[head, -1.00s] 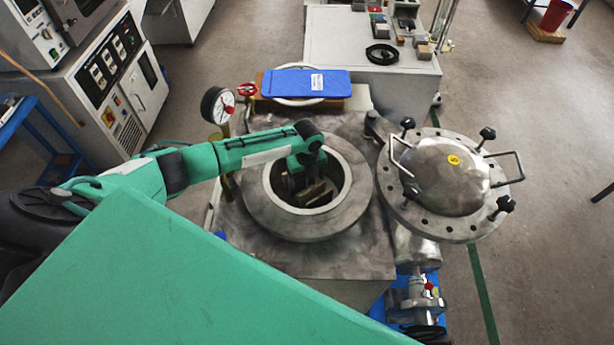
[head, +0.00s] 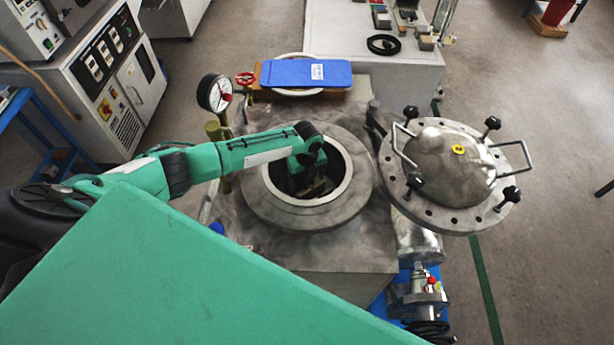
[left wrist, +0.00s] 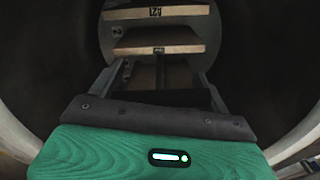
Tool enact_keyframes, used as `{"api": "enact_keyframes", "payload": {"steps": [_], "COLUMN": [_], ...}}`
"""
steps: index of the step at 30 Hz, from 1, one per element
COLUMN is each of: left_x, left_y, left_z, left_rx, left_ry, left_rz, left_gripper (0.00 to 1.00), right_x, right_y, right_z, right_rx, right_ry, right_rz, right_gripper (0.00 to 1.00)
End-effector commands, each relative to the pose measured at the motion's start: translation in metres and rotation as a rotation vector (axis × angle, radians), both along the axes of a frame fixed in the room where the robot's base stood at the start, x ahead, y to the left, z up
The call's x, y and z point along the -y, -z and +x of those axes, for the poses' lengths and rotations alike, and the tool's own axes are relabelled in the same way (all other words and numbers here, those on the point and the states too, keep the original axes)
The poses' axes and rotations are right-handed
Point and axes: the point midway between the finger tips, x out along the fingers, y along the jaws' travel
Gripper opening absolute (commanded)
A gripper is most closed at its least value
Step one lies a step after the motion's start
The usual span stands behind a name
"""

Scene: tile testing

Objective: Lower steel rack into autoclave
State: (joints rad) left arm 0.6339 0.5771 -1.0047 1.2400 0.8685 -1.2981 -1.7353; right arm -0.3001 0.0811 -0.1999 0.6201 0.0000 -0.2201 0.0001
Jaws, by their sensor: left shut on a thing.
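The autoclave (head: 352,205) stands open, its round metal flange around a dark well. My left arm reaches over the rim from the left, and my left gripper (head: 308,181) points down inside the well. It is shut on the steel rack, which is mostly hidden in shadow below the rim. The rack's pale tiles (head: 318,187) show faintly under the gripper. In the left wrist view, tiles (left wrist: 160,45) with dark printed marks lie between and beyond my gripper's fingers (left wrist: 160,78), with the dark well wall around them. My right gripper is not in view.
The domed lid (head: 440,175) with handles and bolts is swung open to the right. A pressure gauge (head: 216,93) and red valve wheel (head: 246,78) stand at the left rear.

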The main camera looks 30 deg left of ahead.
Motion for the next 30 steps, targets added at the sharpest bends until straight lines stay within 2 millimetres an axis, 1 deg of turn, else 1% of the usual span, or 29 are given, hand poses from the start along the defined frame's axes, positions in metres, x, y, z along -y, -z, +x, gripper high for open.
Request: {"api": "enact_keyframes", "payload": {"steps": [16,30], "left_x": [0.0005,0.0005], "left_y": [0.0002,0.0076], "left_z": [0.002,0.0019], "left_rx": [0.004,0.004], "left_ry": [0.0,0.0], "left_rz": [-0.002,-0.002], "left_gripper": [0.23,0.23], "right_x": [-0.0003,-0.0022], "right_y": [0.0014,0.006], "right_z": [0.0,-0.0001], "right_rx": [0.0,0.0], "right_ry": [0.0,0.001], "right_rz": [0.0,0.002], "right_gripper": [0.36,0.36]}}
